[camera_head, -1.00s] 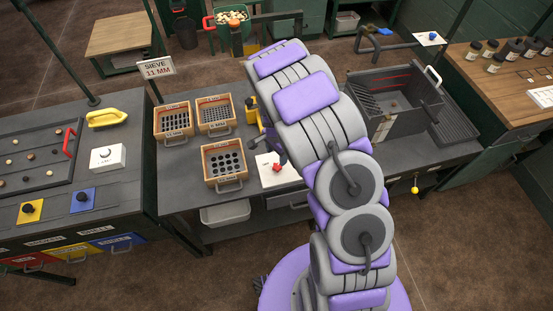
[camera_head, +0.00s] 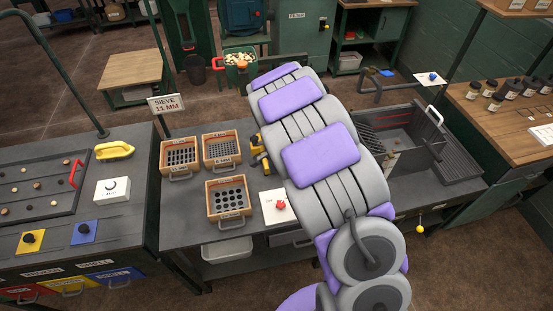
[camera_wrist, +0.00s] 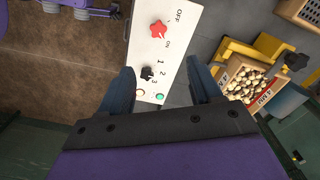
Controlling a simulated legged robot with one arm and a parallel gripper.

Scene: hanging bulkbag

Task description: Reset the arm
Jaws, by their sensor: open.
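My gripper (camera_wrist: 160,66) is open and empty in the wrist view, its two dark blue fingers spread. Beyond the fingers is a white control panel (camera_wrist: 158,50) with a red star knob (camera_wrist: 158,29) by OFF and ON marks, a black knob (camera_wrist: 148,73) by numbers, and a green light. I cannot tell how far above the panel the fingers are. In the head view my raised arm hides the gripper. There the white panel (camera_head: 270,216) with its red knob lies on the grey bench, left of my arm.
Wooden sieve trays (camera_head: 228,198) stand on the bench left of the panel. A yellow holder (camera_wrist: 262,48) and a wooden box of pale pieces (camera_wrist: 247,84) are right of the panel. A dark metal bin (camera_head: 408,135) stands right of my arm. Open floor (camera_head: 460,255) lies at lower right.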

